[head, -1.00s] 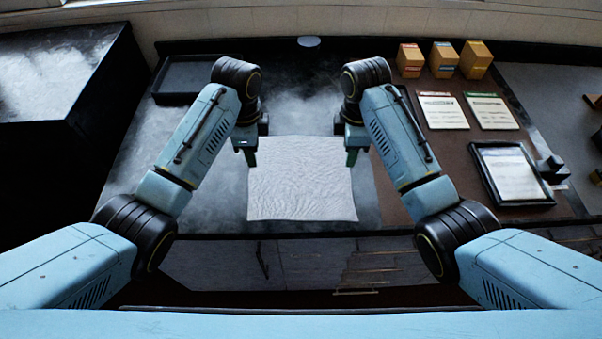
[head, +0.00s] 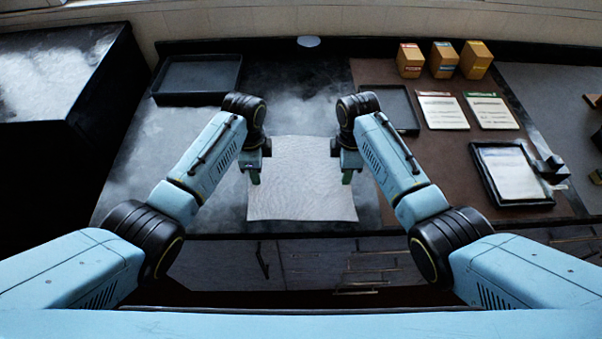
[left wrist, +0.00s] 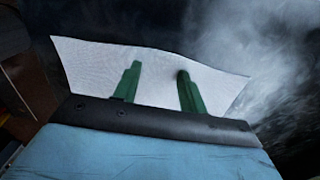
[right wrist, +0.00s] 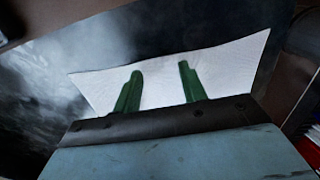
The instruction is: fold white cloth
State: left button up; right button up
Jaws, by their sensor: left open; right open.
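The white cloth (head: 302,190) lies flat and spread out on the dark grey countertop. My left gripper (head: 254,178) is open over the cloth's left edge. My right gripper (head: 347,178) is open over its right edge. In the left wrist view the cloth (left wrist: 152,72) lies behind the two green fingers (left wrist: 158,82), which are apart with nothing between them. In the right wrist view the cloth (right wrist: 215,68) also lies behind the spread, empty fingers (right wrist: 158,80). Whether the fingertips touch the cloth cannot be told.
A black tray (head: 160,97) stands at the back left, and another dark tray (head: 413,122) lies behind my right arm. Several yellow boxes (head: 443,60), paper cards (head: 442,112) and a black-framed tray (head: 480,170) are on the brown mat at right. The counter behind the cloth is clear.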

pick_arm(q)
jog(key=shift+f, duration=0.1)
pick_arm(e)
jog(key=shift+f, duration=0.1)
pick_arm(q)
jog(key=shift+f, duration=0.15)
pick_arm(e)
jog(key=shift+f, duration=0.1)
pick_arm(q)
grip_shut()
pick_arm(e)
grip_shut()
pick_arm(q)
jog(key=shift+r, duration=0.2)
pick_arm(e)
jog(key=shift+r, duration=0.2)
